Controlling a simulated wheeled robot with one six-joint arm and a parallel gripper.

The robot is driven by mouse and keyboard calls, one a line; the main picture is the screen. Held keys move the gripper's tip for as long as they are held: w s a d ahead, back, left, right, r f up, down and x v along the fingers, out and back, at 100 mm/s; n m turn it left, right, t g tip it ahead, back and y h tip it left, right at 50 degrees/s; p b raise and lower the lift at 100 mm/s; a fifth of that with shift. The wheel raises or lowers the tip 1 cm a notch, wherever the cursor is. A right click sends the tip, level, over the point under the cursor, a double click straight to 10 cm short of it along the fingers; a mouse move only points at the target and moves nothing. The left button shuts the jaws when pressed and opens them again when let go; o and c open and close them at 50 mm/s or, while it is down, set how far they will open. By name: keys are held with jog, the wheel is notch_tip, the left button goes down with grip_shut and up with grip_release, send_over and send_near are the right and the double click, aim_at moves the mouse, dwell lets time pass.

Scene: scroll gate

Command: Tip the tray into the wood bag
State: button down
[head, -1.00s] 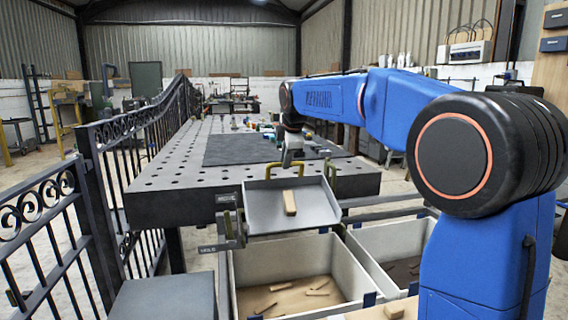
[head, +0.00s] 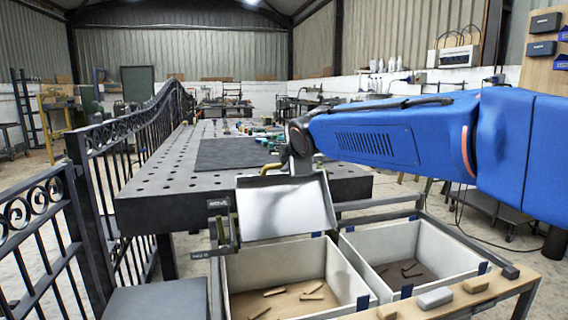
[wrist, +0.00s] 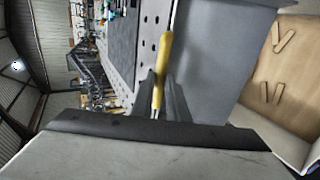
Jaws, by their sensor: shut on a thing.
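The grey tray (head: 285,208) hangs at the front end of the work table, steeply tilted, its lower edge over the near left bin (head: 350,280). No block shows on the tray's face. That bin, lined in tan, holds several small wood pieces (head: 312,296); I take it as the wood bag, though no label is readable. My gripper (wrist: 165,95) is shut on the tray's yellow handle (wrist: 163,62) in the wrist view. In the head view the handle (head: 272,167) shows at the tray's upper edge, beside my wrist. The wrist view also shows the tray's grey face (wrist: 222,65) and wood pieces (wrist: 283,38).
A second bin (head: 425,243) with a dark bottom and a few pieces stands to the right. Several blocks (head: 435,298) lie on the wooden ledge at the right. A black scroll gate (head: 110,150) runs along the left of the perforated table (head: 150,180).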

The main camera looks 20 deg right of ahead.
jog(key=shift+s+f, duration=0.2)
jog(key=shift+s, duration=0.4)
jog(key=shift+s+f, duration=0.15)
jog(key=shift+s, duration=0.45)
jog(key=c, duration=1.7)
grip_release()
jog(key=shift+s, duration=0.15)
jog(key=shift+c, duration=0.2)
jog(key=shift+r, duration=0.1)
jog(key=v, duration=1.7)
jog(key=shift+s, duration=0.15)
jog(key=shift+r, duration=0.1)
